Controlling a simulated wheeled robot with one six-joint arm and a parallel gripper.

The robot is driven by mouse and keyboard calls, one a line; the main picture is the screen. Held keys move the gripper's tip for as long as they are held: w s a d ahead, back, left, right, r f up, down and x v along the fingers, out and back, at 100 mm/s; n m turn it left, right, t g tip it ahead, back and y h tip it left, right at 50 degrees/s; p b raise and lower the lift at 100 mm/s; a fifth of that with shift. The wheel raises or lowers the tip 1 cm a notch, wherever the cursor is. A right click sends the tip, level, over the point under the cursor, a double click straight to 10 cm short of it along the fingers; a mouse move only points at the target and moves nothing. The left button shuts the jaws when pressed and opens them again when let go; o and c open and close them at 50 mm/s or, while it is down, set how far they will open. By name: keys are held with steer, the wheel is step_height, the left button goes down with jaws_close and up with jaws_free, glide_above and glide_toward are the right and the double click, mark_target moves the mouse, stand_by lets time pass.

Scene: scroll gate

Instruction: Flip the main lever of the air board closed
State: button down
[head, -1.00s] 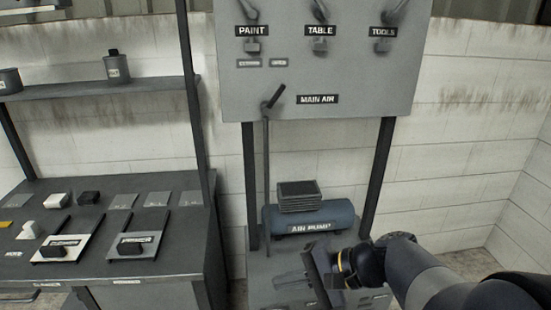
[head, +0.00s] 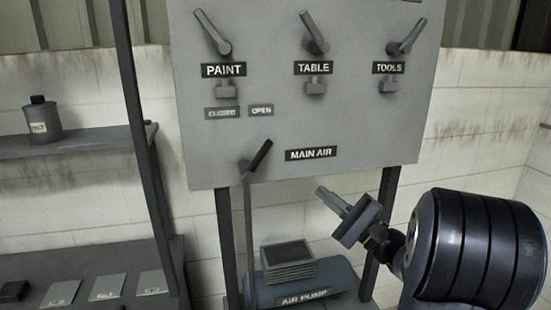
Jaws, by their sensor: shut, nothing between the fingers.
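The grey air board (head: 350,120) stands ahead on two dark posts. The main lever (head: 258,158) is at its lower left, beside the MAIN AIR label (head: 310,153); its dark handle tilts up and to the right. CLOSED (head: 222,113) and OPEN (head: 261,110) plates sit above the lever, CLOSED on the left and OPEN on the right. My gripper (head: 321,190) is shut and empty, to the right of and below the lever, apart from it, its tip pointing up and left near the board's lower edge.
Paint (head: 213,33), table (head: 314,33) and tools (head: 406,38) levers sit higher on the board. The blue air pump (head: 335,277) stands below, with a pipe (head: 249,235) running up towards the main lever. A shelf and bench stand at left.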

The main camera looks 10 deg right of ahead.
mark_target(266, 148)
steer(key=shift+a, duration=0.1)
steer(key=p+x, duration=0.1)
steer(key=x, duration=0.3)
steer(key=s+a+p+x, duration=0.1)
steer(key=p+x, duration=0.1)
steer(key=x, duration=0.2)
steer(key=s+r+p+x, duration=0.1)
steer(key=p+x, duration=0.1)
steer(key=x, duration=0.2)
steer(key=shift+w+a+r, duration=0.2)
steer(key=shift+a, duration=0.35)
steer(key=shift+a+r+n+g, duration=0.15)
steer(key=shift+r+n+g, duration=0.2)
steer(key=shift+n+g, duration=0.3)
steer(key=a+r+n+g+b, duration=0.1)
steer(key=r+n+g+h, duration=0.1)
steer(key=n, duration=0.1)
steer(key=a+n+g+b, duration=0.1)
steer(key=n, duration=0.1)
steer(key=shift+a+r+g+h+b, duration=0.3)
steer(key=shift+a+r+g, duration=0.05)
steer(key=shift+r, duration=0.05)
steer(key=shift+a+r+n+g+h, duration=0.25)
steer(key=shift+a+n+g+h, duration=0.35)
steer(key=shift+a+n+h, duration=0.5)
steer(key=shift+a+r+n+g+h, duration=0.2)
steer(key=shift+a+n+g+h, duration=0.4)
steer(key=shift+a+n+h, duration=0.45)
